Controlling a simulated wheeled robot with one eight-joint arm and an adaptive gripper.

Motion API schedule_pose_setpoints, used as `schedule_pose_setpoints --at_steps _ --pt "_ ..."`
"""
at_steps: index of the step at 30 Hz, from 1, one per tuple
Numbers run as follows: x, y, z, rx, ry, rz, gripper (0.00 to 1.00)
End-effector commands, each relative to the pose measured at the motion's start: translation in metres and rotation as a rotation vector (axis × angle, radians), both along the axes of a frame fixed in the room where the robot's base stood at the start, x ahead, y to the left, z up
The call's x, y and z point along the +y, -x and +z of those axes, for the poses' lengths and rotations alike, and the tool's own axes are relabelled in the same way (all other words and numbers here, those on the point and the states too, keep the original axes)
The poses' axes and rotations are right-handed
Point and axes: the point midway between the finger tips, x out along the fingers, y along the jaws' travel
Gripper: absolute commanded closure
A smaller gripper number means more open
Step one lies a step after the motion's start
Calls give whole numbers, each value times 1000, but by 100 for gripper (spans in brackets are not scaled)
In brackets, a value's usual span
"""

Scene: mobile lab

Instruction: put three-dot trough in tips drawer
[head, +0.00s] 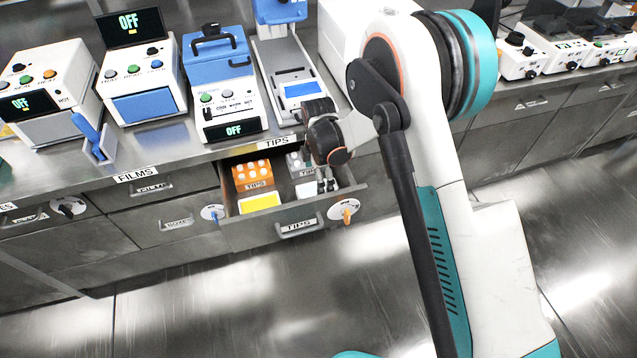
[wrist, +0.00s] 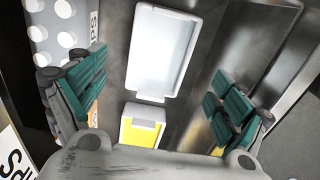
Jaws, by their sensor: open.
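The tips drawer (head: 298,226) is pulled open below the counter. My gripper (head: 326,184) points down into its right part and is open. In the wrist view its spread fingers (wrist: 158,98) stand to either side of a white open trough (wrist: 160,52), with a gap on both sides. The trough seems to lie inside the drawer, and its pale edge shows beside the fingers in the head view (head: 306,190). A white-and-yellow piece (wrist: 143,127) lies just below it in the wrist view. No dot marks can be read on the trough.
The drawer also holds an orange tip rack (head: 253,178), a grey tip rack (head: 297,163) and a yellow-topped item (head: 260,203). The counter edge (head: 200,156) overhangs the drawer's back. Several instruments stand on the counter. The floor in front is clear.

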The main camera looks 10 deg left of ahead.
Motion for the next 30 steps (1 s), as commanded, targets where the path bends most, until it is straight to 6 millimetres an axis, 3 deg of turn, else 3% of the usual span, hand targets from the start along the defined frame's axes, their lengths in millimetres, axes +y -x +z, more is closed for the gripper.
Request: schedule_pose_setpoints --at_steps 3,7,23,26,30 --pt "0 0 23 0 0 0 9" --pt "0 0 35 0 0 0 9" --pt "-4 -3 47 -5 -3 -15 9" --pt "-16 -11 70 -19 -11 -66 9" --pt "-48 -28 126 -56 -35 -195 9"
